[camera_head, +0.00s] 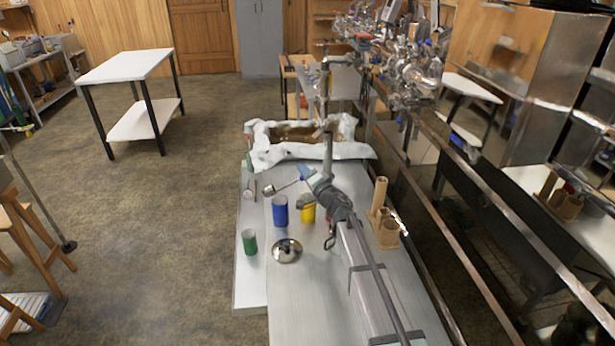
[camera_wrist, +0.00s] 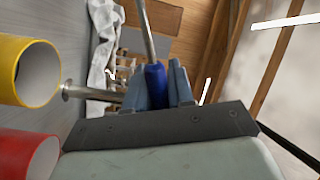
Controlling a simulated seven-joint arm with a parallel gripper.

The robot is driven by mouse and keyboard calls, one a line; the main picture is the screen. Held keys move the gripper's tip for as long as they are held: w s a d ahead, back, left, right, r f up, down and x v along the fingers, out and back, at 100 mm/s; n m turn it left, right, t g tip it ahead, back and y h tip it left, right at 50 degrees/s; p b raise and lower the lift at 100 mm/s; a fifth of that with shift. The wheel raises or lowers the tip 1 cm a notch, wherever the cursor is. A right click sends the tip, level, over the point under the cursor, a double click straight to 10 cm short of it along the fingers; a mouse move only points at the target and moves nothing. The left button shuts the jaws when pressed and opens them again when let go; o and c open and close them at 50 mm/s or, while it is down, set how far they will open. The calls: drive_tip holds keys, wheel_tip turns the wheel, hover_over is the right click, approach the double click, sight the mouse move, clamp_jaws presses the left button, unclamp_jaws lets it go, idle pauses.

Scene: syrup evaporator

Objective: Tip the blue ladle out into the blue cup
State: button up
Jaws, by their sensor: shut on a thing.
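My gripper (camera_head: 306,174) is shut on the blue handle (camera_wrist: 156,88) of the ladle, which shows between the fingers in the wrist view. In the head view the ladle's thin metal shaft runs left from the gripper to a small metal bowl (camera_head: 268,190). The bowl appears just above and left of the blue cup's rim; its exact height over the table and its contents cannot be told. The blue cup (camera_head: 280,211) stands upright on the metal table, below and left of my gripper. The cup does not show in the wrist view.
A yellow cup (camera_head: 307,211) stands right of the blue cup, a green cup (camera_head: 249,242) front left. A round metal dish (camera_head: 287,251) lies in front. A red cup (camera_wrist: 28,155) shows in the wrist view. Brown tubes (camera_head: 380,200) stand right; a cloth-edged pan (camera_head: 312,151) lies behind.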

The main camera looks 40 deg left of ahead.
drive_tip(key=s+a+r+n+h, duration=0.3)
drive_tip(key=s+a+r+n, duration=0.4)
drive_tip(key=s+r+n, duration=0.2)
drive_tip(key=shift+s+a+r+n+h, duration=0.3)
drive_tip(key=shift+r+n, duration=0.2)
drive_tip(key=shift+n, duration=0.8)
idle(0.5)
drive_tip(key=shift+s, duration=0.1)
idle(0.4)
